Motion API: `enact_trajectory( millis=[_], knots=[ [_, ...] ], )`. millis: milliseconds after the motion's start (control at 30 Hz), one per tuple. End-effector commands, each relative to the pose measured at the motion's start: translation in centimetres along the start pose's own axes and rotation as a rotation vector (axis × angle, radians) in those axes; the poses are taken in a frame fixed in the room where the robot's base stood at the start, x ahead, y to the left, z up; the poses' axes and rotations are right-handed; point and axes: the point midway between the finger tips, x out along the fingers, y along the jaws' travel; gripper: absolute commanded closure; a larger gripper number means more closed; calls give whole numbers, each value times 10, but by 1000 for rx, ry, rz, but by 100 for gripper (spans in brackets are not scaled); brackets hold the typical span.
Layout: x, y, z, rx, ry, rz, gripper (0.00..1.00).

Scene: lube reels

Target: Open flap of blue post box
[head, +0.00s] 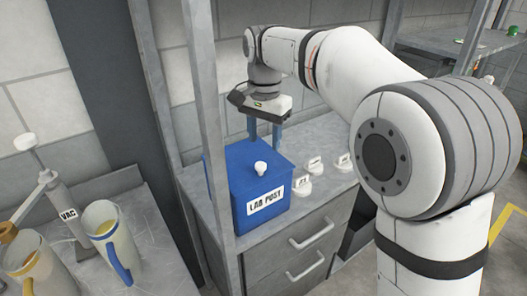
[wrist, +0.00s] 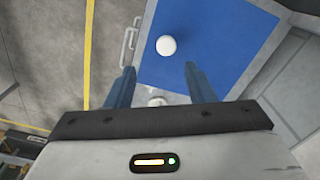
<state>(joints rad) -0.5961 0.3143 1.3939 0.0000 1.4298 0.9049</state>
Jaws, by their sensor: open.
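The blue post box (head: 232,190) stands on the grey counter in the head view, with a white label reading "LAB POST" on its front. Its blue top flap (wrist: 215,35) lies flat and looks closed. A round white knob (head: 260,168) sits on the flap near the front edge; it also shows in the wrist view (wrist: 167,45). My gripper (head: 264,143) is above the box, pointing down, with its two blue fingers apart and nothing between them. In the wrist view the knob appears beyond the fingertips (wrist: 161,72), apart from them.
Several small white labelled items (head: 302,181) sit on the counter right of the box. A grey upright post (head: 208,110) stands close at the box's left. Drawers with handles (head: 312,234) are below. A jug (head: 122,250) and a VAC stand (head: 72,212) are on the left bench.

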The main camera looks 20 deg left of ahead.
Motion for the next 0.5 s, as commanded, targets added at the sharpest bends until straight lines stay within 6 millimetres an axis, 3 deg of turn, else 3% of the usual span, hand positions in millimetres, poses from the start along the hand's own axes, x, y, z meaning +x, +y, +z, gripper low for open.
enact_trajectory(
  millis=[167,500],
  knots=[
    [9,-12,3,9,-5,6,51],
    [60,-11,3,9,-4,5,51]
  ],
)
